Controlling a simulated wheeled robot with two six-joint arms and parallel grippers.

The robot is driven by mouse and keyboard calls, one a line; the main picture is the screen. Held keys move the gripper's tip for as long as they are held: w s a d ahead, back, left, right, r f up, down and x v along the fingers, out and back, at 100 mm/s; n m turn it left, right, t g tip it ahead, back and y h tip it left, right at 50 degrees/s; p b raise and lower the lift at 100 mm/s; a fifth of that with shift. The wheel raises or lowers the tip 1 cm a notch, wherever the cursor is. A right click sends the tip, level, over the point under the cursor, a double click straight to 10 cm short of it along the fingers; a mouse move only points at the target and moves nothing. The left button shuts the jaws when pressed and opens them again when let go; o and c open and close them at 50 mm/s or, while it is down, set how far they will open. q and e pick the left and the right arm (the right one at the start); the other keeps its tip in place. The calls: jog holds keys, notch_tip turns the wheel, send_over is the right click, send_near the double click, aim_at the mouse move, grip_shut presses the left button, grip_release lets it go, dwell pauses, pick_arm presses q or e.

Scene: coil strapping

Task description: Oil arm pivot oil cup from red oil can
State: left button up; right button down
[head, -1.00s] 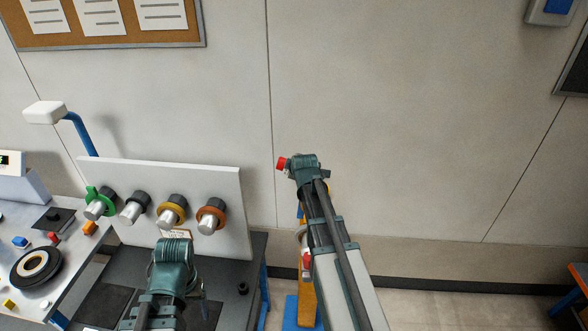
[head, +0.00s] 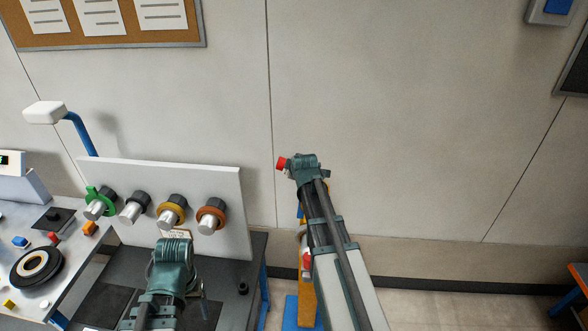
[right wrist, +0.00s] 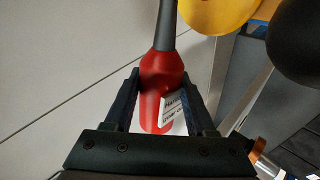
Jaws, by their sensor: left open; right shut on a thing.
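The red oil can (right wrist: 158,80) has a dark grey spout and a white label, partly seen. My right gripper (right wrist: 161,98) is shut on it, one finger on each side, in the right wrist view. In the head view a small red part of the can (head: 282,163) shows at the end of my right arm, in front of the wall. My left gripper (head: 175,265) is open over the dark bench; its fingertips are mostly hidden. I cannot make out the arm pivot oil cup in either view.
A white panel (head: 228,180) carries several knobs behind my left gripper. An orange-yellow post (head: 306,302) on a blue base stands partly behind my right arm. In the right wrist view a yellow body (right wrist: 218,12) and a black rounded body (right wrist: 297,45) lie close beyond the can.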

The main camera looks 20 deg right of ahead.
jog(key=shift+f, duration=0.1)
dwell(0.3)
jog(key=shift+w+a+f+n+g+h+b, duration=0.2)
jog(key=shift+f+n+g+h+b, duration=0.2)
jog(key=shift+f, duration=0.3)
jog(key=shift+s+h, duration=0.1)
jog(key=shift+h, duration=0.2)
jog(key=shift+f+n+g+b, duration=0.3)
jog(key=shift+f+b, duration=0.1)
jog(key=shift+b, duration=0.05)
notch_tip(320, 180, up, 9)
jog(key=p, duration=0.9)
jog(key=shift+r, duration=0.2)
